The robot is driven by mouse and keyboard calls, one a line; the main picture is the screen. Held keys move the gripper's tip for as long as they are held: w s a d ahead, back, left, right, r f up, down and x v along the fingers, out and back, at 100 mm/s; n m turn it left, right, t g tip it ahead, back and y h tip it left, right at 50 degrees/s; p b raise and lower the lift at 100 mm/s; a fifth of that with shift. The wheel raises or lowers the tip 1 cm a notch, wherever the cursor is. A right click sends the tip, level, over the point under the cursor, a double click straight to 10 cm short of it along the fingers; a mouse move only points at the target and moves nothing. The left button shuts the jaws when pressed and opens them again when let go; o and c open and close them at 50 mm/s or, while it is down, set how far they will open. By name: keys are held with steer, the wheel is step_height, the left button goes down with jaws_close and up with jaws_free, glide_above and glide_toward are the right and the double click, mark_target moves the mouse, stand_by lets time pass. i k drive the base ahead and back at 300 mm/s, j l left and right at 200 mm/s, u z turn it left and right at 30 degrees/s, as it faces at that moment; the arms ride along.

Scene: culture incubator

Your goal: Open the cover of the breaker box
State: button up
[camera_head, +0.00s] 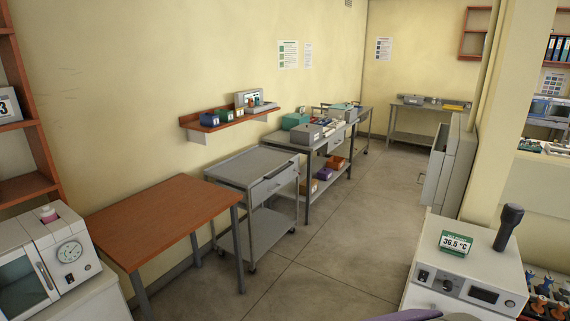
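A grey metal box (455,165) is mounted on the side of the pillar at right of centre and looks like the breaker box. I see it at a steep angle. A narrow lighter panel (434,178) shows along its left side, but I cannot tell whether this is its cover or how far it is open. The inside of the box is not visible. My gripper is not in view. A small purple-grey shape at the bottom edge may be part of my own arm.
A white incubator (460,275) with a 36.5 °C display (457,243) and a black upright object (508,227) stands at front right. A wooden table (165,222), a grey cart (250,167) and a loaded bench (318,143) line the left wall. The middle floor is clear.

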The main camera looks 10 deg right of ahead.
mark_target(432, 176)
steer(key=i+j+z, duration=0.2)
steer(key=z, duration=0.15)
steer(key=i+j+z, duration=0.15)
steer(key=j+z, duration=0.2)
steer(key=j, duration=0.15)
steer(key=i+j+z, duration=0.15)
steer(key=j+z, duration=0.95)
steer(key=j, duration=0.15)
steer(key=i+j+z, duration=0.2)
steer(key=i+j, duration=0.4)
steer(key=i, duration=0.15)
steer(key=i+j, duration=0.1)
steer(key=i, duration=0.2)
